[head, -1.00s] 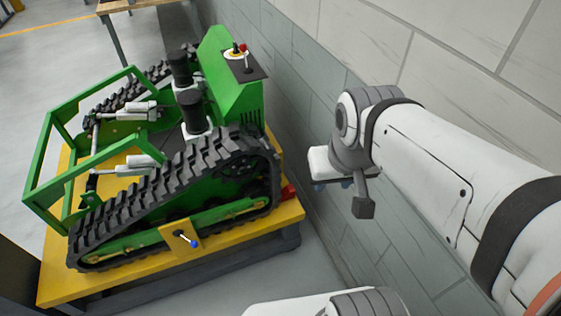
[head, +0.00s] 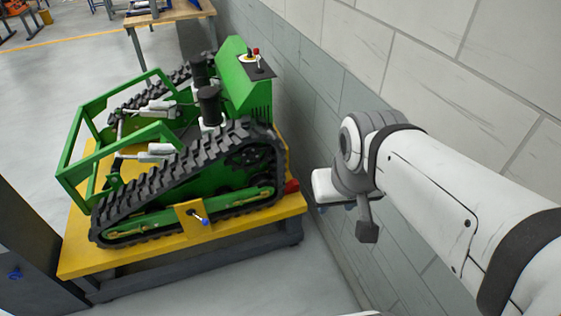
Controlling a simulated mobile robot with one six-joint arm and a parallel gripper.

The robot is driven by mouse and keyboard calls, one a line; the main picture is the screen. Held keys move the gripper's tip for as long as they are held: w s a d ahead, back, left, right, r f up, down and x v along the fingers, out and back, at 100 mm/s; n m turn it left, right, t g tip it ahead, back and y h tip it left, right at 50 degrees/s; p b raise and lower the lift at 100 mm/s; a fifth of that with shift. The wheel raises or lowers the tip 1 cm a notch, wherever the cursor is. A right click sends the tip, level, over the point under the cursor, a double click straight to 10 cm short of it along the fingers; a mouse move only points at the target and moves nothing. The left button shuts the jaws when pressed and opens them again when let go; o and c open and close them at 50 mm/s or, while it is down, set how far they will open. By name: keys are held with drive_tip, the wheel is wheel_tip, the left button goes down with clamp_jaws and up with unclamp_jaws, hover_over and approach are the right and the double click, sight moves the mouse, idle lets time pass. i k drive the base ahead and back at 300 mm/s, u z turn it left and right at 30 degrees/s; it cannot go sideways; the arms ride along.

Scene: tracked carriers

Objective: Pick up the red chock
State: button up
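The red chock (head: 291,186) sits on the yellow platform (head: 150,258) at its right corner, against the rear end of the green tracked carrier's near track (head: 190,180). Only a small part of the chock shows. My arm comes in from the right, and its end hangs to the right of the chock, apart from it. The gripper fingers are not clearly visible; a dark grey block hangs below the wrist, and I cannot tell whether the gripper is open or shut.
A grey block wall (head: 440,60) runs along the right, close behind my arm. A wooden table (head: 170,14) stands at the back. A dark post (head: 30,250) is at lower left. Clear grey floor (head: 260,285) lies in front of the platform.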

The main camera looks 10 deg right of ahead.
sight(292, 186)
drive_tip(key=u, duration=0.3)
drive_tip(key=i, duration=1.05)
drive_tip(key=z, duration=0.25)
